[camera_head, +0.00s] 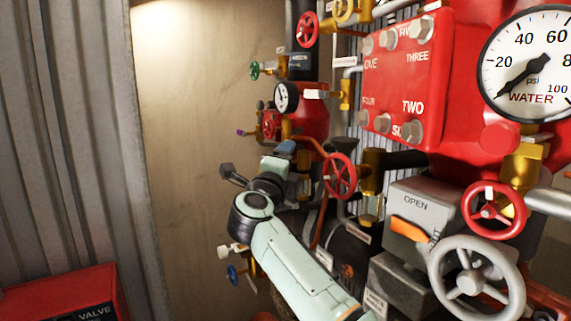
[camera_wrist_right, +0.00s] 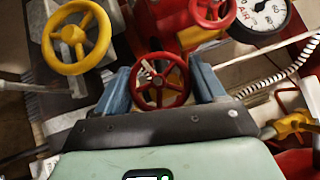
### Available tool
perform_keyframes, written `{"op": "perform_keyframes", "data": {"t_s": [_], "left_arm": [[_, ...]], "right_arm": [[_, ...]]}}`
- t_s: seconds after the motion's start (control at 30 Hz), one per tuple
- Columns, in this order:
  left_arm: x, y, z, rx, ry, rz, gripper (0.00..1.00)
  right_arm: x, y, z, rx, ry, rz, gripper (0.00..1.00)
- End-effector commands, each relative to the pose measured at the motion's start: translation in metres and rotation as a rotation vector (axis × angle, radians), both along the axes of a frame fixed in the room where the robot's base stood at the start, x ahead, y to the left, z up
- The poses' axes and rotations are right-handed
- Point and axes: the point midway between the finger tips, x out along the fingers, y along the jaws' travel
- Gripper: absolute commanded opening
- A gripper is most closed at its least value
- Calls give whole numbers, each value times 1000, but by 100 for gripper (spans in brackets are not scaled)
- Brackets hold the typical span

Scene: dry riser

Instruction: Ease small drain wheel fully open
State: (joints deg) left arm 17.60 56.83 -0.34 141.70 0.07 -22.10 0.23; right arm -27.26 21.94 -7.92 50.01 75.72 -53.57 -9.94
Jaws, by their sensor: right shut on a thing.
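A small red spoked wheel (camera_wrist_right: 161,82) sits between the blue fingers of my right gripper (camera_wrist_right: 166,84) in the right wrist view. The fingers are shut on its rim, one on each side. In the head view, my right arm reaches up from the bottom, and its gripper (camera_head: 287,148) is at the pipework left of a larger red wheel (camera_head: 340,176). I cannot make out the held wheel there. My left gripper is not in view.
A yellow wheel (camera_wrist_right: 77,38) is left of the gripper, and another red wheel (camera_wrist_right: 212,10) is just above it. A red panel (camera_head: 408,75), a water gauge (camera_head: 530,66) and a grey wheel (camera_head: 476,282) crowd the right. The plain wall (camera_head: 200,110) at left is clear.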

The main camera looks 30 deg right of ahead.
Motion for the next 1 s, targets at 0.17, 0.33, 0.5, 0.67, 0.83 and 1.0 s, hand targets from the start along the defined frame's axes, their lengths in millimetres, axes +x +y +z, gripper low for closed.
{"op": "perform_keyframes", "data": {"t_s": [0.17,0.33,0.5,0.67,0.83,1.0], "left_arm": [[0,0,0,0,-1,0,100],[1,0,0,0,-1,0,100],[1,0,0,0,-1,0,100],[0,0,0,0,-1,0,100],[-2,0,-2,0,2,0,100],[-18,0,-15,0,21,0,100]], "right_arm": [[0,-1,1,-4,36,1,39],[0,0,1,-5,39,2,39],[0,0,1,-6,38,1,90],[0,0,1,-5,38,2,90],[-2,2,0,-4,39,2,90],[-19,17,-7,-3,41,6,90]]}}
